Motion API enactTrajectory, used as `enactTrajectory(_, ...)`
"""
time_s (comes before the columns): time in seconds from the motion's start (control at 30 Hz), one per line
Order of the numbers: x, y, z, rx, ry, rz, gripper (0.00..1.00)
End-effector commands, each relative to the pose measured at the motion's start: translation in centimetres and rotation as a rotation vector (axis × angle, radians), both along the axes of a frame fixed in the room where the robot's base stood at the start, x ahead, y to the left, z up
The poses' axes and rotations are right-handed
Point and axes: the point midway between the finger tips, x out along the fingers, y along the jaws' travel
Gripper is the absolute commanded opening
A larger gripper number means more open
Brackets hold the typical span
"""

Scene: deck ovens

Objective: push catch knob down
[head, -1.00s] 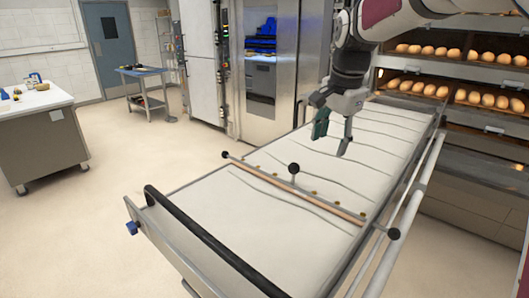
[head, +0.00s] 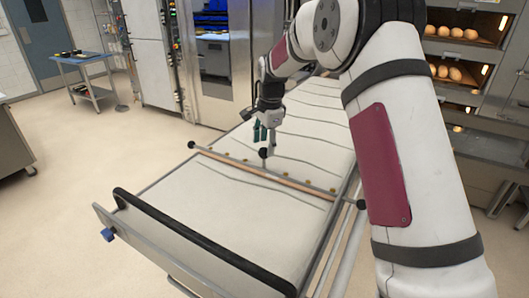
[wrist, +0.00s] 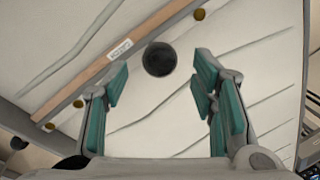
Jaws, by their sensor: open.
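A black round knob (head: 264,153) stands on a short stem at the middle of the crossbar on the loader, and I take it to be the catch knob. My gripper (head: 264,138) points down just above and behind it. In the wrist view the knob (wrist: 159,59) shows as a dark disc between and slightly beyond my teal fingertips (wrist: 161,78). The fingers are open, apart on either side, with nothing between them. Whether they touch the knob cannot be told.
The wooden crossbar (head: 250,174) has black end knobs at left (head: 191,145) and right (head: 361,204). A black handle bar (head: 200,242) is at the near end. Ovens with bread (head: 465,32) stand at right.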

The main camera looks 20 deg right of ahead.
Motion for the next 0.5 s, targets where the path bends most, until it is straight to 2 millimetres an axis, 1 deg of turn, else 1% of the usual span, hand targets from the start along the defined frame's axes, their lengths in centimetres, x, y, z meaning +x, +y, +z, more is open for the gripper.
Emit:
enactTrajectory(0.03, 0.0, 0.0, -0.9, 0.000, 0.004, 0.000, 0.52)
enactTrajectory(0.2, 0.5, 0.2, -3.2, 0.001, 0.001, 0.001, 0.52)
enactTrajectory(0.33, 0.8, 0.2, -4.2, 0.000, 0.000, 0.001, 0.52)
enactTrajectory(0.5, 0.9, 0.2, -4.6, 0.000, -0.001, 0.001, 0.52)
